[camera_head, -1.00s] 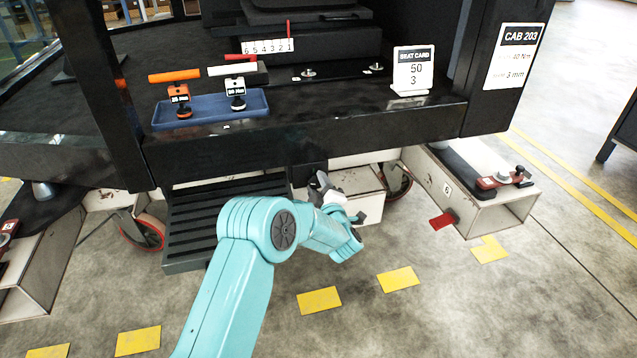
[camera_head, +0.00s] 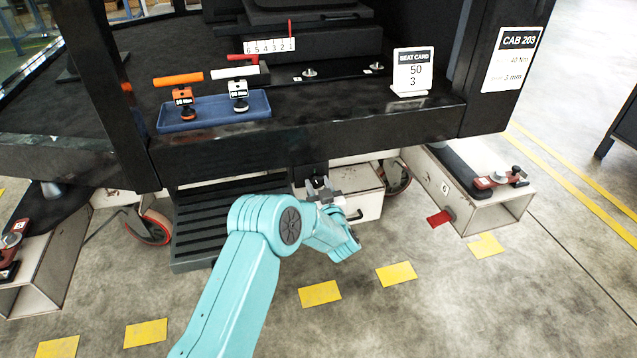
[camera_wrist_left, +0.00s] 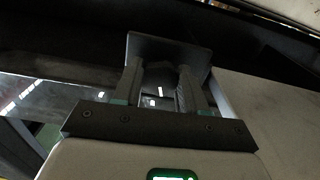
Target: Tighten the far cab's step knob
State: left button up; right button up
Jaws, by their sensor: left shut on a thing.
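The cab (camera_head: 320,135) stands in front of me, with a card reading CAB 203 (camera_head: 515,55) on its right post. Its dark slatted step (camera_head: 200,225) hangs below the sill at centre left. My left gripper (camera_head: 318,186) is under the sill, just right of the step. In the left wrist view my left gripper (camera_wrist_left: 160,90) has its two fingers on either side of a dark, rounded knob (camera_wrist_left: 160,75) and is shut on it. A dark plate shows behind the knob. The knob's far side is hidden. My right gripper is not in view.
A blue tray (camera_head: 215,110) on the cab floor holds an orange-handled tool (camera_head: 183,97) and a white-handled tool (camera_head: 238,90). A trolley beam (camera_head: 490,205) with a red clamp and a castor (camera_head: 398,178) are low at right.

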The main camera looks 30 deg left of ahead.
pick_arm(q)
jog(key=shift+a+r+m+p, duration=0.15)
jog(key=shift+m+p, duration=0.2)
jog(key=shift+m, duration=0.6)
jog(key=shift+r+m+p, duration=0.1)
jog(key=shift+m+p, duration=0.2)
jog(key=shift+m, duration=0.65)
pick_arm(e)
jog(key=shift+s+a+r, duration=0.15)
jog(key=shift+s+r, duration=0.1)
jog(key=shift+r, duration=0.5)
pick_arm(q)
jog(key=o, duration=1.1)
jog(key=shift+f, duration=0.15)
jog(key=shift+c, duration=0.2)
jog(key=shift+s+d+p, duration=0.25)
jog(key=shift+d+p, duration=0.05)
jog(key=shift+d, duration=0.15)
jog(key=p+v, duration=0.4)
jog(key=v, duration=1.1)
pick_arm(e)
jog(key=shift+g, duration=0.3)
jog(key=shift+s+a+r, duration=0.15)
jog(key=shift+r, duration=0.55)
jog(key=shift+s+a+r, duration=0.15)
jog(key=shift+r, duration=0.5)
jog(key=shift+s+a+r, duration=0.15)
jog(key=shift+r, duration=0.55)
